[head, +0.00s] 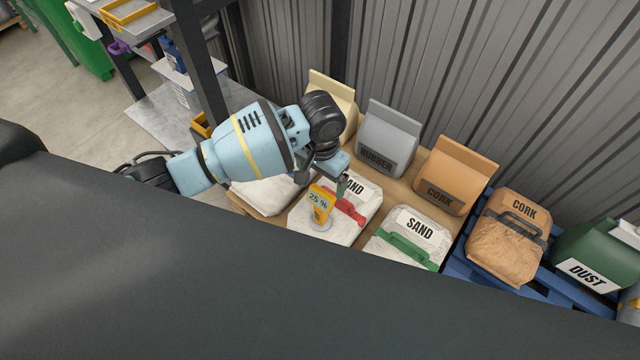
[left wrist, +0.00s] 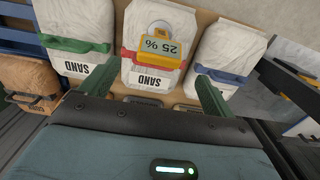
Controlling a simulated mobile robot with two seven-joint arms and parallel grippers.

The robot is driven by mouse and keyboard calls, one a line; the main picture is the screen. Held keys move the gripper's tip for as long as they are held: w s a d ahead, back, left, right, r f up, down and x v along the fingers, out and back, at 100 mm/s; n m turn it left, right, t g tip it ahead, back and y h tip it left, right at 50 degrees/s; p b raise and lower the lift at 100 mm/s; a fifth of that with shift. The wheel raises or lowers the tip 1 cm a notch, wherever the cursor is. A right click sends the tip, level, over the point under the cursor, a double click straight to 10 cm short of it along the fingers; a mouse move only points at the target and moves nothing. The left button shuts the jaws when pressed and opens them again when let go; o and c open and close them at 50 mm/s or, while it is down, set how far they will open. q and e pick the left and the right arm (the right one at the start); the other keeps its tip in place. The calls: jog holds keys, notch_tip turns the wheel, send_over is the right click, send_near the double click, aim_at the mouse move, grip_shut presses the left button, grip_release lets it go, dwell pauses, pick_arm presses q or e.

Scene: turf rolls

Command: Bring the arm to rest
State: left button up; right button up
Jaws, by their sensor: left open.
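My left arm comes in from the left in the head view, and its gripper (head: 332,178) hangs over the sand bags. In the left wrist view the two green fingers (left wrist: 206,98) are wide apart with nothing between them. The middle sand bag (head: 346,222) has a red handle and lies on a brown board. A yellow 25 % tag (head: 319,204) on a round clear base stands on this bag, just beyond the fingers; it also shows in the left wrist view (left wrist: 160,50). My right gripper is in neither view.
A green-handled sand bag (head: 412,234) lies to the right, a third white bag (head: 268,194) to the left. Upright rubber (head: 387,138) and cork (head: 455,175) bags stand behind. A dark post (head: 198,65) rises near my arm.

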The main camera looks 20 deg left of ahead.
pick_arm(q)
jog(key=shift+r, duration=0.1)
dwell(0.5)
jog(key=s+d+f+h, duration=0.2)
jog(key=s+f, duration=0.1)
jog(key=s, duration=0.5)
jog(key=s+d+f+h, duration=0.1)
jog(key=s+d+f, duration=0.15)
jog(key=s, duration=0.55)
jog(key=s+a+r+n+t+y, duration=0.1)
jog(key=s+a, duration=0.6)
jog(key=s, duration=0.2)
jog(key=s+a+n+y, duration=0.1)
jog(key=s+a+y, duration=0.1)
jog(key=s+a, duration=0.65)
jog(key=w+d+f+t+h, duration=0.2)
jog(key=w+d+f+t, duration=0.2)
jog(key=f+t, duration=0.3)
jog(key=shift+w+f+t, duration=0.4)
jog(key=shift+w+f, duration=0.2)
jog(key=shift+f, duration=0.45)
jog(key=shift+s, duration=0.1)
